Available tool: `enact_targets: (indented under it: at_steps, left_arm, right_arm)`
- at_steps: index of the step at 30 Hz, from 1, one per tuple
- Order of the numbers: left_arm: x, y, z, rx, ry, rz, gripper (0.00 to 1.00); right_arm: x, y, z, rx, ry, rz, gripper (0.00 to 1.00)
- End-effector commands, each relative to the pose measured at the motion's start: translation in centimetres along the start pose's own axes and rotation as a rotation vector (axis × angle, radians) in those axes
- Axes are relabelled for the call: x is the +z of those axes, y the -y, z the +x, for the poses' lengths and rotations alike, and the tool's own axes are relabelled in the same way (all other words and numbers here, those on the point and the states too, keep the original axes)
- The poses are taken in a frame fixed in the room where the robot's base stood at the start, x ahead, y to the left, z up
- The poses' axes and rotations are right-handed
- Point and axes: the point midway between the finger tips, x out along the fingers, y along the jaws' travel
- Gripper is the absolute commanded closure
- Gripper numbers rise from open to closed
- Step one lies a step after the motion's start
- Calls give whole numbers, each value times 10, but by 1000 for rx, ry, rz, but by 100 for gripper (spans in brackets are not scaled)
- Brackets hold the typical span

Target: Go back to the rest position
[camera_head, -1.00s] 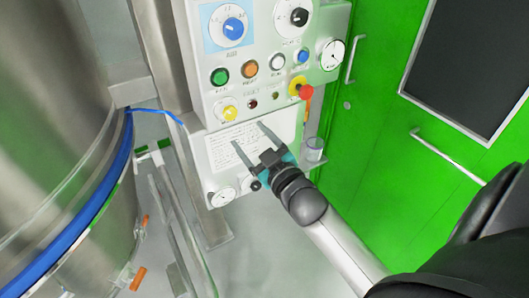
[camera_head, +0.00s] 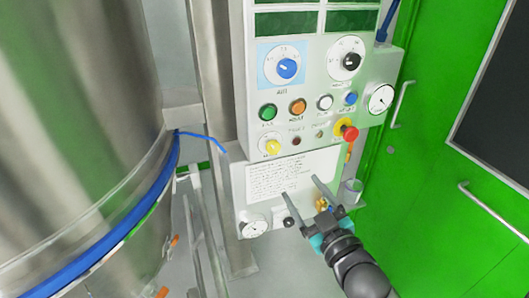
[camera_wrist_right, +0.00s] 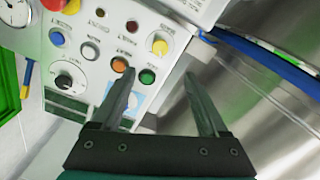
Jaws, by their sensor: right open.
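My right gripper (camera_head: 306,204) is open and empty in the head view, in front of the lower part of the control panel (camera_head: 250,110), near the white text label (camera_head: 290,174). In the right wrist view its two fingers (camera_wrist_right: 160,100) stand apart with nothing between them, and the panel's buttons lie beyond them. The panel carries a blue knob (camera_head: 287,68), a black knob (camera_head: 350,61), a green button (camera_head: 268,112), an orange button (camera_head: 298,106) and a red mushroom button (camera_head: 349,132). My left gripper is not in view.
A large steel vessel (camera_head: 80,110) with a blue band (camera_head: 115,235) fills the left. A green door (camera_head: 430,130) with a bar handle (camera_head: 492,216) stands at the right.

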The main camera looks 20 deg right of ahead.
Motion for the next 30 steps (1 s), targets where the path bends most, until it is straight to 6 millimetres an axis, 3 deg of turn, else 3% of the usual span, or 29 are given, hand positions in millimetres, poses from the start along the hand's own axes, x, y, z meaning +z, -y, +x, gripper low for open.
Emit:
enact_targets:
  at_steps: [5, 8, 11, 14, 19, 26, 30]
  left_arm:
    - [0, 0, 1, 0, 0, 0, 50]
    - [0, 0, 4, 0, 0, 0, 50]
    - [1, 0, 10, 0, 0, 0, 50]
    - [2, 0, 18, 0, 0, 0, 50]
    - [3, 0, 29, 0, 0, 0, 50]
    - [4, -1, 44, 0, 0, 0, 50]
    - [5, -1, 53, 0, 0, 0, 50]
  right_arm:
    - [6, 2, 0, -3, 11, 3, 23]
    - [33, 13, 1, -18, 62, 15, 23]
    - [83, 34, 0, -49, 158, 38, 23]
    - [147, 63, -9, -91, 285, 65, 23]
    - [247, 114, -42, -165, 500, 102, 23]
    - [364, 179, -118, -271, 790, 131, 23]
    - [421, 213, -178, -335, 966, 136, 23]
